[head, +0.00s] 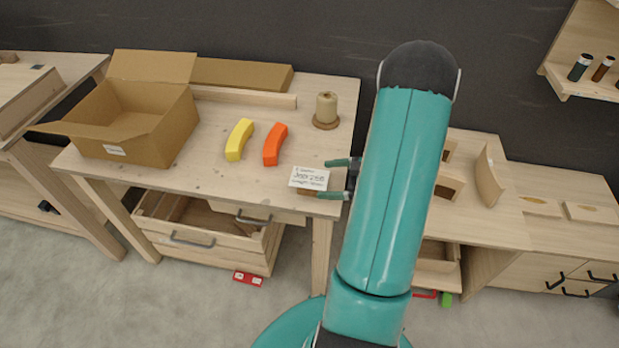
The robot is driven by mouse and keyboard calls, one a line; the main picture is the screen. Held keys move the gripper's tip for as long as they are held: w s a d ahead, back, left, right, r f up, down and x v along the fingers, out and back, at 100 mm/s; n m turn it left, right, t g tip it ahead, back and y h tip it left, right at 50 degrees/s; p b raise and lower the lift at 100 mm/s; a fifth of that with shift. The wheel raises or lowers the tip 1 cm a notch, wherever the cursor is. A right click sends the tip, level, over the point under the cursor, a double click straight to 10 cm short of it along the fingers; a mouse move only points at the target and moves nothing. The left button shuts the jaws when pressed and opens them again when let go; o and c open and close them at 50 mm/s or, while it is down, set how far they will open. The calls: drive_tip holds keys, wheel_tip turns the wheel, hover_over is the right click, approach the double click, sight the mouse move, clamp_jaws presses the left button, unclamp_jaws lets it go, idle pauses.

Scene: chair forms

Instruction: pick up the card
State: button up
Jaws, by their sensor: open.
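The card (307,178) is white with handwritten dark lettering. It shows at the front right part of the wooden workbench (225,182), with a small brown block partly visible under its lower edge. My gripper (330,179) is open, with its green fingers above and below the right end of the card in the picture. I cannot tell whether the fingers touch the card. My teal arm hides the space to the right of the bench.
An open cardboard box (138,125) stands at the bench's left. A yellow curved piece (239,140), an orange curved piece (275,145) and a twine spool (326,110) lie behind the card. A second bench (490,225) stands right. A red item (248,279) lies on the floor.

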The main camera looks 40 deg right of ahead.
sight(307, 177)
drive_tip(key=x, duration=0.6)
drive_tip(key=shift+w, duration=0.35)
drive_tip(key=c, duration=1)
drive_tip(key=shift+c, duration=0.2)
drive_tip(key=shift+r, duration=0.2)
